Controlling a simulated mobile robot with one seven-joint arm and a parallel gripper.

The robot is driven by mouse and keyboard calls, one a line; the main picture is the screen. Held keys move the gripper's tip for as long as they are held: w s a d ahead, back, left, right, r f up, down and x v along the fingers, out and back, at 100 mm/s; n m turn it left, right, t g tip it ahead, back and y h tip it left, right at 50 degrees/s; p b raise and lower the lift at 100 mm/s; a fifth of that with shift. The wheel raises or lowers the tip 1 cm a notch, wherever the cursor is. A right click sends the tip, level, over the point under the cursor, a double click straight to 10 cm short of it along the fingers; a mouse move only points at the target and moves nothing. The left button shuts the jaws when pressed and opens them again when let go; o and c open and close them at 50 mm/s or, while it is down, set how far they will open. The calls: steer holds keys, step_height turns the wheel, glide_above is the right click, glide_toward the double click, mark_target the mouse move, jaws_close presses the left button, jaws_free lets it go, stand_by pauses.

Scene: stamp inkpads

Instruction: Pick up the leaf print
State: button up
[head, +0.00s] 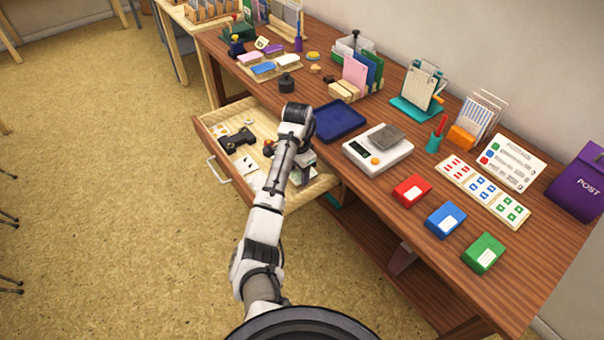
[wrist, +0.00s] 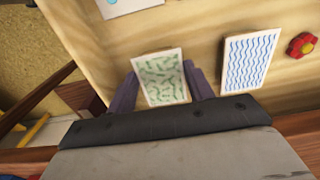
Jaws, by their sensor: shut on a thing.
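The leaf print (wrist: 163,76) is a pale block with a green leaf pattern on its face, at the middle of the wrist view. My gripper (wrist: 160,84) has one dark finger on each side of it and is shut on it. Behind it is the pale wooden floor of the open drawer (head: 203,129). In the head view my arm reaches down into the drawer, and the wrist hides the print and the fingertips. I cannot tell whether the print is clear of the drawer floor.
A blue wave print (wrist: 250,62) and a red flower (wrist: 302,45) lie to the right in the drawer. A black item (head: 237,139) lies at its left. On the desk are a blue tray (head: 338,121), a scale (head: 377,150) and red (head: 411,189), blue and green inkpads.

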mark_target(298, 175)
steer(key=shift+c, duration=0.9)
steer(key=shift+r+b, duration=0.2)
steer(key=shift+b, duration=0.15)
step_height(298, 175, up, 20)
steer(key=p, duration=0.6)
